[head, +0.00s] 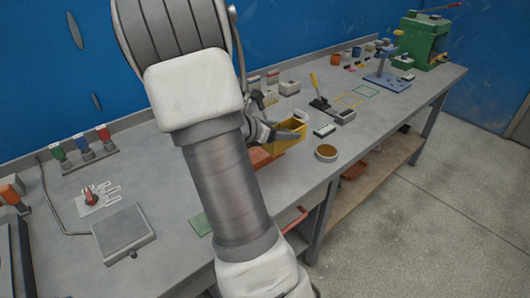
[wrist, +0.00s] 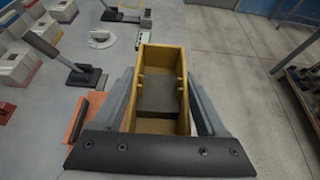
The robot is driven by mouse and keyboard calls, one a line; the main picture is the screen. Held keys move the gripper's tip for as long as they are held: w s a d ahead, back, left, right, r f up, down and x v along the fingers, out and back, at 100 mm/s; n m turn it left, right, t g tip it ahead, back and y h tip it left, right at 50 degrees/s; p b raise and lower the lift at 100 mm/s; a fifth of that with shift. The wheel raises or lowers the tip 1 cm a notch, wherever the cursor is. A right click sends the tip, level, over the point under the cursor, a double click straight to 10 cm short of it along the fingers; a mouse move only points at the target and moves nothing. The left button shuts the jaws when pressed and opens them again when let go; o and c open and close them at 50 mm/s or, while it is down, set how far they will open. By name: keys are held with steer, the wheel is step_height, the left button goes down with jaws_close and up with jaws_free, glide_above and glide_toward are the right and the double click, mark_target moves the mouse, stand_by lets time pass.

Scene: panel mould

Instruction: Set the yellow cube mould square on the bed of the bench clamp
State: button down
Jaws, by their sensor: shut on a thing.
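The yellow cube mould (head: 291,130) is an open-topped box over the bench in the middle of the head view. In the wrist view the mould (wrist: 182,58) shows open compartments with a dark part across its middle. My gripper (wrist: 160,88) is shut on it, one finger along each long side. In the head view my arm hides most of my gripper (head: 262,128). A blue-based device with an upright post (head: 386,80) stands far along the bench; I cannot tell for certain that it is the bench clamp. How high the mould is held is unclear.
An orange block (head: 266,155) lies below the mould, and a round tin (head: 326,153) stands to its right. A yellow-handled tool (head: 317,95) stands behind. A green machine (head: 424,40) is at the far end.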

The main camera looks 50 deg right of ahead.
steer(key=shift+w+d, duration=0.1)
steer(key=shift+d, duration=0.2)
steer(key=w+f, duration=0.2)
steer(key=w, duration=0.1)
steer(key=w+f, duration=0.2)
steer(key=w, duration=0.2)
steer(key=w+f, duration=0.3)
steer(key=w, duration=0.1)
steer(key=shift+w+d, duration=0.1)
steer(key=shift+w, duration=0.05)
steer(key=shift+f+b, duration=0.45)
steer(key=shift+f, duration=1.55)
steer(key=shift+f+b, duration=0.3)
steer(key=shift+f, duration=0.05)
jaws_free()
steer(key=shift+f, duration=0.1)
